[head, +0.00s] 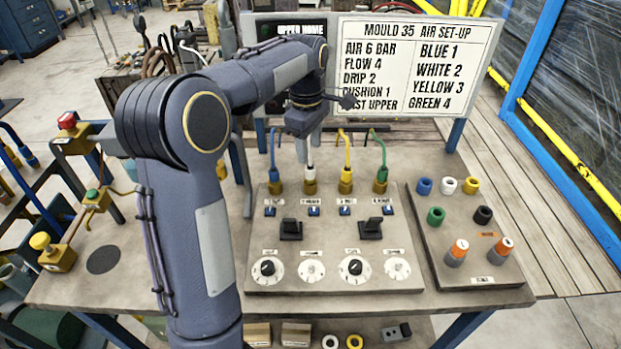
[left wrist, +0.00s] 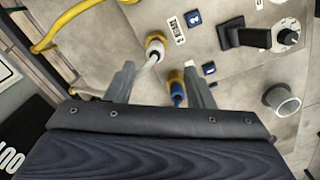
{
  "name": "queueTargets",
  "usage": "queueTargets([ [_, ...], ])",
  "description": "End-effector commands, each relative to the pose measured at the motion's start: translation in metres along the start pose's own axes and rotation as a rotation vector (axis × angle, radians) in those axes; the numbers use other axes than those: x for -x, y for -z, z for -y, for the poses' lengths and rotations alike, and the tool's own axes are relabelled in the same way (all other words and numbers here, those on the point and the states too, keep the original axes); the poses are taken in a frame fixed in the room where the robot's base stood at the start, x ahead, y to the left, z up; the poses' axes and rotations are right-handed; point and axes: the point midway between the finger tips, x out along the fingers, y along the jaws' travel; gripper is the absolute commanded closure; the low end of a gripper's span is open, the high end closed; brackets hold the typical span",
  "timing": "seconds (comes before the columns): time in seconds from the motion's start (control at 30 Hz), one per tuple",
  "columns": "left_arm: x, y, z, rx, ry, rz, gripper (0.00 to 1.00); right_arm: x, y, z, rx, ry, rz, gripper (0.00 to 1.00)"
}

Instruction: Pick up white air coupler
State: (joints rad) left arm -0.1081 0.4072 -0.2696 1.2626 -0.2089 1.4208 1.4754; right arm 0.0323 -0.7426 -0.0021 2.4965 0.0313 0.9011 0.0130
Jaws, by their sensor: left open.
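The white air coupler (head: 310,170) stands in a brass fitting on the grey panel, second from the left in a row of coloured couplers. In the left wrist view, a white-topped coupler (left wrist: 154,48) with a yellow fitting lies ahead of the fingers, and a blue one (left wrist: 178,95) shows close to the right finger. My left gripper (head: 304,142) is above the row of couplers, partly hidden by my own wrist. In the left wrist view its two fingers (left wrist: 160,85) are apart, with no object clearly held between them. My right gripper is not in view.
Beside the white coupler stand the blue (head: 275,175), yellow (head: 346,172) and green (head: 380,175) couplers with hoses. Black switches (head: 370,228) and dials are nearer. A side board (head: 450,255) holds coloured rings and orange-topped parts. A sign (head: 415,65) stands behind.

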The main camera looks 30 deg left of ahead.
Motion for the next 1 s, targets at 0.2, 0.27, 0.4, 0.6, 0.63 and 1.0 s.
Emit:
queueTargets([
  [0.2,-0.017,0.002,-0.014,0.084,0.025,-0.035,0.51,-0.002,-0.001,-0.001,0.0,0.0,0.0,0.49],
  [0.27,-0.024,0.002,-0.013,0.084,0.025,-0.035,0.51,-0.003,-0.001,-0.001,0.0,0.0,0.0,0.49],
  [0.4,-0.039,0.003,-0.012,0.083,0.024,-0.034,0.51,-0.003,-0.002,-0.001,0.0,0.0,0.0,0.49],
  [0.6,-0.068,0.004,-0.007,0.083,0.025,-0.033,0.51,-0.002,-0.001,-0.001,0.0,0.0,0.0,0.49],
  [0.63,-0.072,0.004,-0.007,0.083,0.025,-0.033,0.51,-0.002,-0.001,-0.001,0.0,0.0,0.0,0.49],
  [1.0,-0.085,0.004,-0.007,0.081,0.02,-0.033,0.51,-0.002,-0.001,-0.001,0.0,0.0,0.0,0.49],
])
